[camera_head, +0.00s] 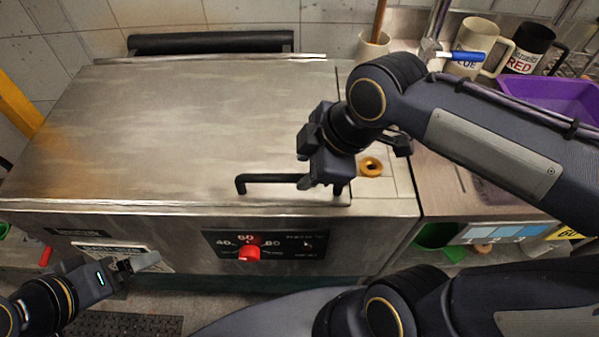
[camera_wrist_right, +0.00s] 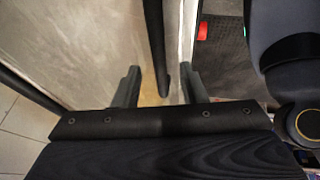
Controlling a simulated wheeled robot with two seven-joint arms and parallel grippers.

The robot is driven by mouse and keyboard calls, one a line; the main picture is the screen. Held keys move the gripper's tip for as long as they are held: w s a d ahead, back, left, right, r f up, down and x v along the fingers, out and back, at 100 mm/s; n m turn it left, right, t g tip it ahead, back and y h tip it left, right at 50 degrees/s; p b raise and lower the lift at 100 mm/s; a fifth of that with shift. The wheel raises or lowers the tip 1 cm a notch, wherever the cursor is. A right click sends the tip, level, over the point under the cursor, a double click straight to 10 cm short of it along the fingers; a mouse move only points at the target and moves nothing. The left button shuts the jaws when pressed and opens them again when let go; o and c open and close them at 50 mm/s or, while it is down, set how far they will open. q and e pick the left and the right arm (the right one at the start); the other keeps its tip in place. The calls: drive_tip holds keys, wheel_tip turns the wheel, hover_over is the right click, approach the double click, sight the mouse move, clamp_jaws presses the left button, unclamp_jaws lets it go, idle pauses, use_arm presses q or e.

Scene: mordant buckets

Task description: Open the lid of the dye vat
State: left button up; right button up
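The dye vat (camera_head: 150,225) is a wide steel box with its flat, stained lid (camera_head: 200,110) lying shut on top. A black bar handle (camera_head: 270,178) runs along the lid's front edge. My right gripper (camera_head: 322,186) points down at the handle's right end. In the right wrist view its two fingers (camera_wrist_right: 158,88) are spread, with the handle (camera_wrist_right: 154,40) between them and gaps showing on both sides. My left gripper (camera_head: 140,262) is low at the left, in front of the vat and away from the handle; its finger gap is unclear.
A red knob (camera_head: 249,253) sits on the vat's black front panel. A brass-coloured ring (camera_head: 371,166) lies right of the lid. At the back right are mugs (camera_head: 476,45) and a purple tub (camera_head: 550,95). A black bar (camera_head: 210,42) runs behind the lid.

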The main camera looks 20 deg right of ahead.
sight(292, 177)
drive_tip(key=shift+w+a+f, duration=0.3)
drive_tip(key=shift+a+f, duration=0.1)
drive_tip(key=shift+f, duration=0.15)
drive_tip(key=shift+w+a+f, duration=0.25)
drive_tip(key=shift+a+f, duration=0.15)
drive_tip(key=shift+f, duration=0.5)
drive_tip(key=shift+w, duration=0.1)
drive_tip(key=shift+c, duration=0.5)
clamp_jaws()
